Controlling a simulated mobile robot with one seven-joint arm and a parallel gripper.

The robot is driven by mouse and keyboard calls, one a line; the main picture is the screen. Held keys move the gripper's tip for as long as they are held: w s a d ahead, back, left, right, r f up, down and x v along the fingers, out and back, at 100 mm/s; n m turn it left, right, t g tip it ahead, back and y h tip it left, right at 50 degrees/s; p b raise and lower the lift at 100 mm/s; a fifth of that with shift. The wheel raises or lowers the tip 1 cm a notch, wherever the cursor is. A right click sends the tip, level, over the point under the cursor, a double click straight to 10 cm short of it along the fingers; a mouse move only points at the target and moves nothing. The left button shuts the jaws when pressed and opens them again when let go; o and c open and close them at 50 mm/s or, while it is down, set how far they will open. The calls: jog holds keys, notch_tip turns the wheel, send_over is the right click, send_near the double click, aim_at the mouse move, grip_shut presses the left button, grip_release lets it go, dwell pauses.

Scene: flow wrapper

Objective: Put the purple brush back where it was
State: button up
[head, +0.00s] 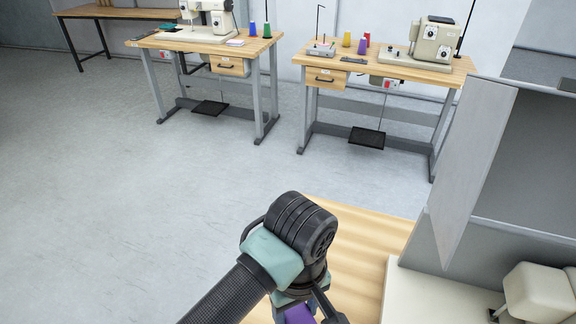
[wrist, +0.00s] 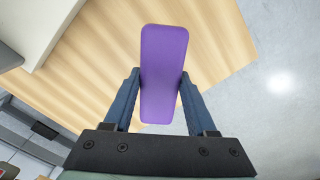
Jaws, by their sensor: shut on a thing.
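The purple brush (wrist: 163,75) is between the two fingers of my gripper (wrist: 158,95) in the wrist view. The fingers press on its sides, and the gripper is shut on it. Only a smooth, flat purple face shows; no bristles can be seen. In the head view a small part of the purple brush (head: 298,314) shows at the bottom edge, below my wrist. The brush is over a light wooden tabletop (head: 350,240). I cannot tell whether it touches the wood. The rest of the brush and the fingertips are hidden in the head view.
A cream machine (head: 538,292) with a grey panel (head: 472,165) stands at the right of the wooden top. Two sewing tables, one at the back left (head: 222,42) and one at the back right (head: 385,68), stand across open grey floor (head: 130,200).

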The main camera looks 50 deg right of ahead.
jog(key=f, duration=0.5)
jog(key=shift+s+a+f, duration=0.15)
jog(key=shift+s+f, duration=0.05)
jog(key=shift+s, duration=0.05)
jog(key=shift+f, duration=2.05)
jog(key=shift+w+f, duration=0.1)
jog(key=shift+f+b, duration=0.1)
jog(key=shift+b, duration=0.25)
jog(key=o, duration=1.3)
notch_tip(320, 180, up, 12)
jog(key=shift+r+p, duration=0.25)
jog(key=shift+p, duration=0.05)
